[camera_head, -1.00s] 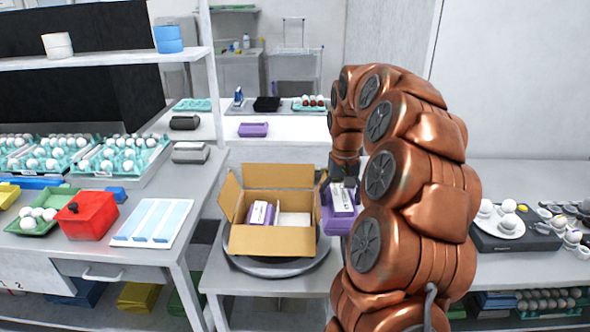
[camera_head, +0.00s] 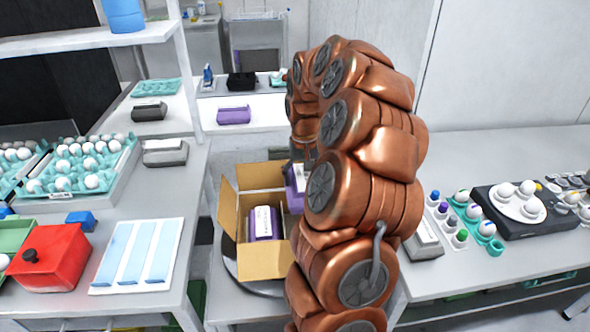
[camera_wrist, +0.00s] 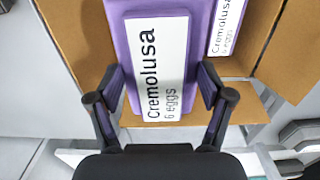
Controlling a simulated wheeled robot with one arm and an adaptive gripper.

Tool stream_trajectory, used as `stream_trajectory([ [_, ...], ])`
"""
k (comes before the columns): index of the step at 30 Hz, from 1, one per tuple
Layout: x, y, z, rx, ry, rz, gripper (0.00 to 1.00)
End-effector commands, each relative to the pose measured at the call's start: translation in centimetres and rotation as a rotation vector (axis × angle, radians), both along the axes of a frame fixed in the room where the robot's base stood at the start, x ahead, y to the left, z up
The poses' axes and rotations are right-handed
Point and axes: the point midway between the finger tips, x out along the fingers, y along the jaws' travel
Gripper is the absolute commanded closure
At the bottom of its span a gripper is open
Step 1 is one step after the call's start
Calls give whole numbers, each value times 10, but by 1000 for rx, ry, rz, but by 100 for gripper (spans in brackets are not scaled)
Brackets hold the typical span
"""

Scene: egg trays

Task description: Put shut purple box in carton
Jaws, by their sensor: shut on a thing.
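My gripper (camera_wrist: 167,92) is shut on a purple egg box with a white "Cremolusa 6 eggs" label (camera_wrist: 158,65). The held purple box (camera_head: 295,201) shows at the right side of the open brown carton (camera_head: 262,262), partly hidden behind my arm. Its height over the carton is hard to tell. A second purple box (camera_head: 264,223) stands inside the carton on the left; it also shows at the upper right of the wrist view (camera_wrist: 226,27). The carton's flaps are folded open. Its right part is hidden by my arm in the head view.
The carton stands on a round grey turntable (camera_head: 232,268). Another purple box (camera_head: 234,115) lies on the back table. The left table holds a red box (camera_head: 52,262) and egg trays (camera_head: 110,165). A black scale (camera_head: 520,215) and a grey box (camera_head: 424,238) are on the right.

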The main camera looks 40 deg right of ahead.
Motion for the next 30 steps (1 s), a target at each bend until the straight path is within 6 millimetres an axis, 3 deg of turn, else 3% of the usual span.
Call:
stream_trajectory([
  [11, -1, -3, -16, -2, -3, -6, 51],
  [30, 0, -1, -68, -2, -2, -1, 51],
])
